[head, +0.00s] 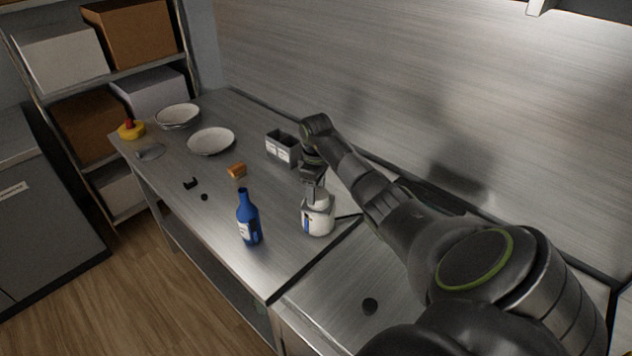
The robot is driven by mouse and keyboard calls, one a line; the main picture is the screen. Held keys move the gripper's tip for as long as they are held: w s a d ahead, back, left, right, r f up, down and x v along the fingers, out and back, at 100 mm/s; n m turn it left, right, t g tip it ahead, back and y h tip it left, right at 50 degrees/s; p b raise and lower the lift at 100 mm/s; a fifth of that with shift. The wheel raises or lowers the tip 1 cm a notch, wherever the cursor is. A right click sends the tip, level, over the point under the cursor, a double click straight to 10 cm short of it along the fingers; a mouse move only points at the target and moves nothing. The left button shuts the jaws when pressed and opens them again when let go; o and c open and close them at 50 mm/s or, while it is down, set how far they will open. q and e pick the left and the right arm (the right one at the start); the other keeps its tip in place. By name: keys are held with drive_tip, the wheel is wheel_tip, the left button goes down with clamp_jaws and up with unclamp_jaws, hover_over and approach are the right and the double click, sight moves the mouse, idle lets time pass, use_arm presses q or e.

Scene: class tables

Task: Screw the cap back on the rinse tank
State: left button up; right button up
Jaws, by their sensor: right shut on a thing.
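The rinse tank appears to be the small white container (319,222) with a blue label, standing upright on the metal table. My right gripper (315,195) points down directly over its top and is shut at its mouth. The cap is largely hidden by the fingers, so I cannot tell how it sits on the neck. My left gripper is not in view.
A blue bottle (248,222) stands left of the tank. A grey divided holder (282,148), an orange block (237,171), small black pieces (191,183) and plates (211,141) lie farther back. The wall (420,80) is close behind.

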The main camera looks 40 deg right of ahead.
drive_tip(key=m, duration=0.1)
drive_tip(key=m+p, duration=0.1)
drive_tip(key=shift+w+d+r+m, duration=0.15)
drive_tip(key=shift+r+m, duration=0.15)
drive_tip(key=shift+r, duration=0.1)
drive_tip(key=shift+f+m+p, duration=0.1)
drive_tip(key=shift+m+p, duration=0.3)
drive_tip(key=shift+m, duration=0.4)
drive_tip(key=o, duration=0.8)
drive_tip(key=shift+o, duration=1.2)
drive_tip(key=shift+f, duration=0.15)
drive_tip(key=shift+f+n, duration=0.15)
drive_tip(key=shift+n, duration=0.45)
drive_tip(key=shift+n+b, duration=0.45)
drive_tip(key=shift+n, duration=0.85)
